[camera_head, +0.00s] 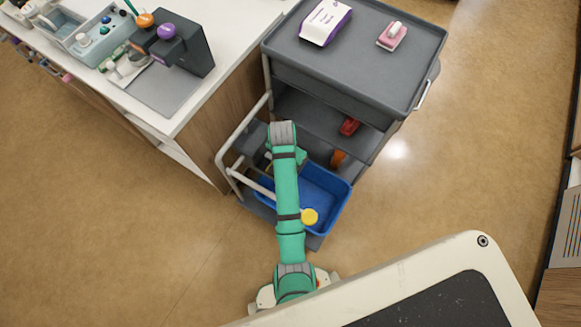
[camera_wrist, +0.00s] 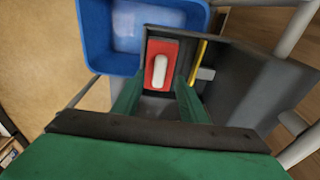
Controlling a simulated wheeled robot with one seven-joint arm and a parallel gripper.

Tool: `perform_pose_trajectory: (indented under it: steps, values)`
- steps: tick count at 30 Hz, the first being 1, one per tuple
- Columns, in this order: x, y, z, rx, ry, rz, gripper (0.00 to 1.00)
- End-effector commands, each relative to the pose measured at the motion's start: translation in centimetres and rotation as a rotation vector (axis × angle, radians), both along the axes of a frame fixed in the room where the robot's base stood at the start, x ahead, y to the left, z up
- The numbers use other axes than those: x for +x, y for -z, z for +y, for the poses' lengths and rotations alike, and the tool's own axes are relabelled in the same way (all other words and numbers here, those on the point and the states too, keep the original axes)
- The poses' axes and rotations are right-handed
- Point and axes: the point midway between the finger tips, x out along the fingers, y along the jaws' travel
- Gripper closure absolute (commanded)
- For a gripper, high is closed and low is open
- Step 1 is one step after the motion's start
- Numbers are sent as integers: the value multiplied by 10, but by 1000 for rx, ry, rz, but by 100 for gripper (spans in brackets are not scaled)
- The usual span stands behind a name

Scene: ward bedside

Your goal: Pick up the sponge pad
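A red pad with a white rounded piece on top (camera_wrist: 161,70) lies in a dark grey box in the wrist view. It looks like a sponge pad, but I cannot be sure. My gripper (camera_wrist: 158,88) is open above it, with one green finger on each side of its near end. No contact is clear, and nothing is held. In the head view my green arm reaches down at the cart's lower end and hides this pad.
The grey box (camera_wrist: 255,85) has walls close around the fingers and a yellow strip (camera_wrist: 198,62) inside. A blue bin (camera_head: 325,192) adjoins it. The grey cart (camera_head: 345,70) carries a wipes pack (camera_head: 325,22). A red item (camera_head: 350,126) sits on its middle shelf. White rails (camera_head: 240,140) stand nearby.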

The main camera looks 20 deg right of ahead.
Motion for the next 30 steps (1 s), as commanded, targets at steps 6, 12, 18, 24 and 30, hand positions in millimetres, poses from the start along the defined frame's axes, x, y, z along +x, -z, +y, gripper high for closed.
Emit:
perform_pose_trajectory:
  steps: [6, 12, 18, 24, 30]
  values:
    - [2, 29, -5, 1, 0, 2, 61]
    - [3, 35, -5, 0, 0, 0, 61]
    - [3, 35, -5, 0, 0, 0, 78]
    - [3, 34, -5, 0, -1, 0, 100]
    - [3, 33, -5, 0, -1, 0, 100]
